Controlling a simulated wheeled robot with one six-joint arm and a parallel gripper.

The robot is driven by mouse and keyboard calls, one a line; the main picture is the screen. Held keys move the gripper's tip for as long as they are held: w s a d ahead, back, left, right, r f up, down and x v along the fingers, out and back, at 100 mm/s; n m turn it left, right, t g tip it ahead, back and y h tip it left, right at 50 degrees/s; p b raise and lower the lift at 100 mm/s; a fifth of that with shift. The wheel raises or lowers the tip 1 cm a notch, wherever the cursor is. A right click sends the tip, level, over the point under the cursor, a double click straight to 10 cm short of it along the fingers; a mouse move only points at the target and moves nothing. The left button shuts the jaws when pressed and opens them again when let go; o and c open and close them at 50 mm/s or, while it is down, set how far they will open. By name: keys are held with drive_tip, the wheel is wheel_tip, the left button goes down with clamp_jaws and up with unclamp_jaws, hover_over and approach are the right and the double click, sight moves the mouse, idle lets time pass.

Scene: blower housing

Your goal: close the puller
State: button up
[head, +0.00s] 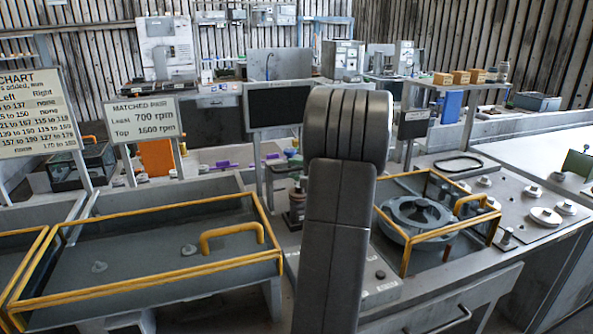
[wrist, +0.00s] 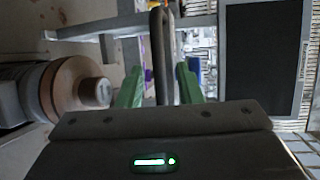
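My gripper (wrist: 160,72) shows in the wrist view as two green fingers set apart, so it is open. A dark, rounded, loop-like bar (wrist: 160,35) runs between the fingers, with a visible gap on each side. Its lower end is hidden behind the gripper body. I cannot tell for sure whether this bar belongs to the puller. A brown and grey stepped cylinder (wrist: 75,92) lies left of the fingers in the wrist view. In the head view my arm hides the gripper and whatever is in front of it.
A black screen (head: 276,106) stands behind my arm and fills the right of the wrist view (wrist: 262,60). A yellow-framed guard (head: 405,258) surrounds a round housing (head: 418,212) at right. Knobs (head: 545,216) stand on the right bench.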

drive_tip(key=shift+s+d, duration=0.1)
drive_tip(key=b+v, duration=0.1)
drive_tip(key=v, duration=1.2)
drive_tip(key=shift+s+d+b, duration=0.15)
drive_tip(key=shift+d+b, duration=0.05)
drive_tip(key=shift+b, duration=0.15)
drive_tip(key=shift+r+p, duration=0.25)
drive_tip(key=shift+p, duration=0.05)
